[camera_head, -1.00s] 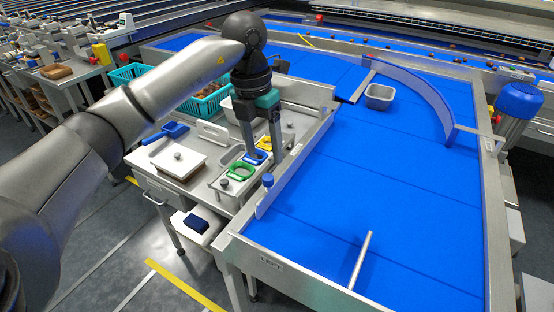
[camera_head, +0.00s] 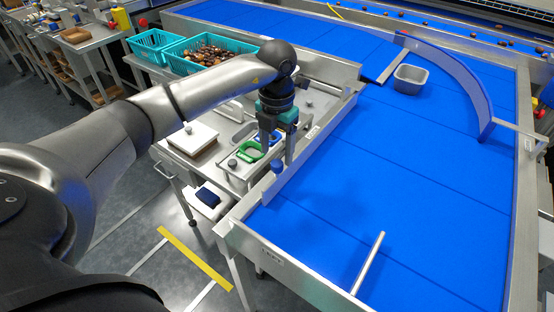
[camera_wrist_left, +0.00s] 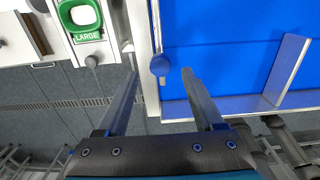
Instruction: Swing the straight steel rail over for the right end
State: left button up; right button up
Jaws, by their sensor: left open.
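The straight steel rail (camera_head: 322,135) stands along the left side of the blue belt, with a blue knob (camera_head: 277,167) at its near end. In the left wrist view the rail (camera_wrist_left: 156,28) runs up the picture from the knob (camera_wrist_left: 160,66). My left gripper (camera_head: 279,156) is open just above the knob. In the wrist view its fingertips (camera_wrist_left: 159,74) lie on either side of the knob, apart from it; whether they are down at its height I cannot tell. My right gripper is not in view.
A steel bar (camera_head: 367,263) crosses the belt's front part. A grey tub (camera_head: 408,79) and a curved guide (camera_head: 465,75) are farther back. Left of the rail are a green ring (camera_head: 249,152) and a white-lidded box (camera_head: 188,143). Teal crates (camera_head: 205,50) stand behind. The middle belt is clear.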

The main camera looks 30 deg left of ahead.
aim_at(277, 162)
pick_arm(q)
jog(key=shift+f, duration=1.8)
grip_shut()
